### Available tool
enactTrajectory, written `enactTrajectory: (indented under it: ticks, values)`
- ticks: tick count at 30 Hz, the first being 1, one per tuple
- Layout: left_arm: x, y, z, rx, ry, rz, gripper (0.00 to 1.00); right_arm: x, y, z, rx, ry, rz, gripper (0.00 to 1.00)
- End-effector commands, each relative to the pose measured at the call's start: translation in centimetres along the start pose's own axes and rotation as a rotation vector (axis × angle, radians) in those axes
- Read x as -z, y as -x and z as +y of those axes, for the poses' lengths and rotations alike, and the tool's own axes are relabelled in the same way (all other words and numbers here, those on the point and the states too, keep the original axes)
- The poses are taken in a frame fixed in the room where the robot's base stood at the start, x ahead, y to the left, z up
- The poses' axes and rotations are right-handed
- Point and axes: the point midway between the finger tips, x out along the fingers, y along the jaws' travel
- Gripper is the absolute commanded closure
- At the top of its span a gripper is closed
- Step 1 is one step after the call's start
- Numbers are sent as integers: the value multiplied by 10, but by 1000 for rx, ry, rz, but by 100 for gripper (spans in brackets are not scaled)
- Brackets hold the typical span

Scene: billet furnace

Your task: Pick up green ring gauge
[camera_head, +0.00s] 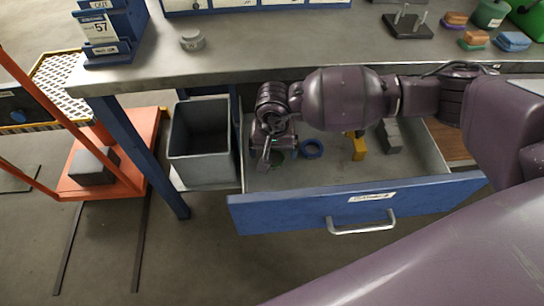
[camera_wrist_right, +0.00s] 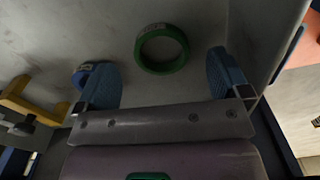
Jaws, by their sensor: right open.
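The green ring gauge (camera_wrist_right: 162,69) lies flat on the drawer floor in the right wrist view, with a small label on its rim. In the head view only a dark green part of it (camera_head: 277,161) shows beside the right gripper. My right gripper (camera_head: 268,160) reaches down into the open drawer. In the wrist view its two blue fingers (camera_wrist_right: 166,78) are wide apart, with nothing between them, and the ring lies just beyond, between their lines. My left gripper is not in view.
The drawer (camera_head: 340,205) is pulled out under the bench (camera_head: 240,60). A blue ring (camera_head: 312,156), a yellow piece (camera_head: 358,148) and a grey block (camera_head: 390,136) lie in it to the right. A grey bin (camera_head: 203,168) stands left of the drawer.

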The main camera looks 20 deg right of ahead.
Motion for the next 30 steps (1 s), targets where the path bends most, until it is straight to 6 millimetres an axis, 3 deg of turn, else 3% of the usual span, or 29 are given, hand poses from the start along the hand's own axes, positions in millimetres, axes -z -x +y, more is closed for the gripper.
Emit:
enactTrajectory:
  ticks: [1,4,13,24,30]
  values:
    - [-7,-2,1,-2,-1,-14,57,-1,-15,-1,-4,-1,-9,6]
    - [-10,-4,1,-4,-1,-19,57,-1,-27,-1,-3,0,-9,6]
    - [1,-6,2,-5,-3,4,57,0,-29,-1,-1,1,-1,6]
    - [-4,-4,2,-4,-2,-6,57,0,-29,-1,-1,0,-2,62]
    - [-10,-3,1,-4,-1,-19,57,0,-29,-1,-1,0,-2,62]
